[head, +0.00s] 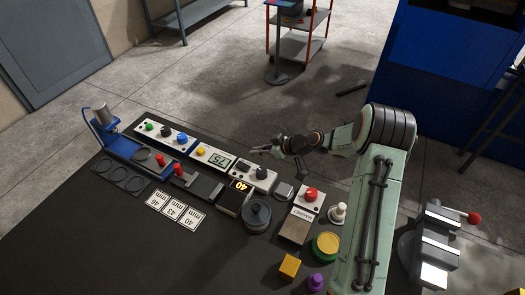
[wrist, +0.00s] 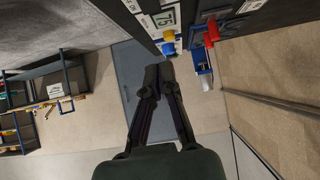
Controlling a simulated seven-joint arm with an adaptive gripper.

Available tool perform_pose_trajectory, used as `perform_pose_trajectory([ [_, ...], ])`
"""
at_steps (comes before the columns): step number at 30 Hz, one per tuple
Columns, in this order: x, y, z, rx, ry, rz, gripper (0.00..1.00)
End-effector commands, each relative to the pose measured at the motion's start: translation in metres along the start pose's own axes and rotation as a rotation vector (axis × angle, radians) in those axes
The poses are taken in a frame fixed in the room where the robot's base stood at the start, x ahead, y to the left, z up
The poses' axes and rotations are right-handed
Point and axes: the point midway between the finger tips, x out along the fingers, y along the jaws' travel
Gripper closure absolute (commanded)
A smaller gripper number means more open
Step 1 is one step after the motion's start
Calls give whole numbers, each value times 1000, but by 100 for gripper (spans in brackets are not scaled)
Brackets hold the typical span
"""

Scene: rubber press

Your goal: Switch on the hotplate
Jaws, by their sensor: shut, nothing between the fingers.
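No unit on the dark bench (head: 110,262) carries a label I can read as the hotplate. A white panel (head: 243,170) holds a yellow button (head: 201,151), a display reading 75 (head: 217,160) and a dark knob (head: 262,173). A round dark plate (head: 257,214) sits in front. My gripper (head: 256,151) is shut and empty, just behind the panel in the picture, apart from the knobs. In the wrist view its fingertips (wrist: 158,72) are together, below a yellow button (wrist: 168,36).
A control strip with green, black and blue buttons (head: 165,132) lies at the back left beside a blue press (head: 105,135). Number cards (head: 175,209), a yellow block (head: 289,266) and a purple piece (head: 316,282) lie in front. The bench's front left is clear.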

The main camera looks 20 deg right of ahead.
Motion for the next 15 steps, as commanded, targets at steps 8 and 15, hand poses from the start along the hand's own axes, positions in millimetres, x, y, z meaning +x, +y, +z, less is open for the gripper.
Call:
perform_pose_trajectory([
  [8, 61, -1, 1, 0, 0, -2, 100],
  [15, 82, 0, 24, 2, 0, 0, 100],
])
